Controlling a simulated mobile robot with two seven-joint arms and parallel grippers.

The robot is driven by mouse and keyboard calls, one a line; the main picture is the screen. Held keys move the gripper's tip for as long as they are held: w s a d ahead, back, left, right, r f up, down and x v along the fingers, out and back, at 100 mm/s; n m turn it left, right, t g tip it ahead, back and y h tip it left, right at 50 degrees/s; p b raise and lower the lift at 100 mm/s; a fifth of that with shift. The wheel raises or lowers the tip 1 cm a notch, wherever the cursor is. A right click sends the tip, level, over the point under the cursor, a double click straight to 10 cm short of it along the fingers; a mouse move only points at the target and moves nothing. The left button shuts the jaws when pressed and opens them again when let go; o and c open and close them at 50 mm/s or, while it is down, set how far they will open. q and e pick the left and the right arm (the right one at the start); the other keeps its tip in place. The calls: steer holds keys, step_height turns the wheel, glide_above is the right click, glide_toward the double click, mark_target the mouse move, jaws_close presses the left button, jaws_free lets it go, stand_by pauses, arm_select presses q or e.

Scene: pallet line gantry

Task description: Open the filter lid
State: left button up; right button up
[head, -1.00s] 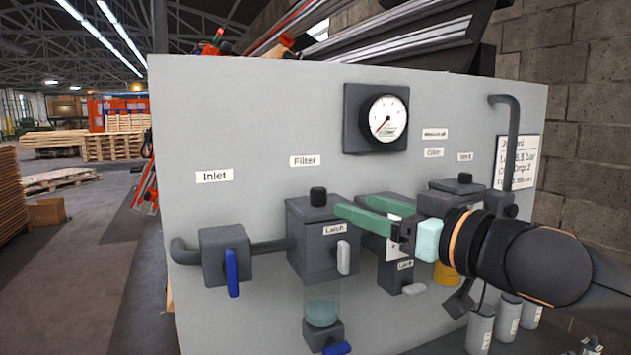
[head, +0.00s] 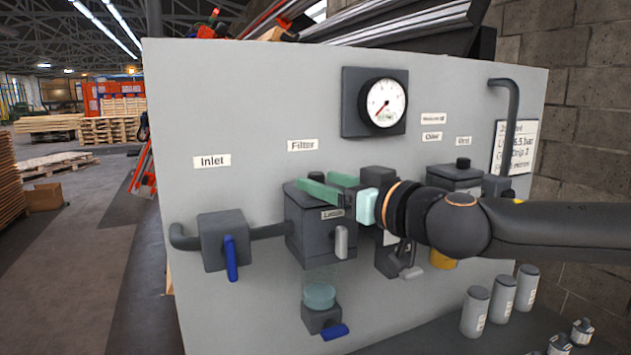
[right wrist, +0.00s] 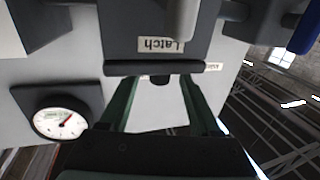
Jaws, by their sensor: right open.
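The filter housing (head: 310,240) is a dark grey box under the "Filter" label, with a light grey latch handle (head: 341,242) hanging down its front. Its lid (right wrist: 155,68) looks closed, with a dark knob (right wrist: 160,80) that shows in the right wrist view. My right gripper (head: 316,183) reaches in from the right at lid height, its green fingers open. In the right wrist view the fingers (right wrist: 160,84) lie to either side of the knob, with gaps. In the head view the fingers hide the knob and part of the lid. My left gripper is not in view.
The inlet valve (head: 222,250) with a blue handle is left of the filter. A clear bowl (head: 319,295) with another blue handle hangs below. A pressure gauge (head: 383,102) is above. Another lidded box (head: 455,180) and grey canisters (head: 475,312) are to the right.

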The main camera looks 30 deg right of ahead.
steer(key=shift+x, duration=1.3)
steer(key=shift+c, duration=0.2)
jaws_close()
stand_by(0.4)
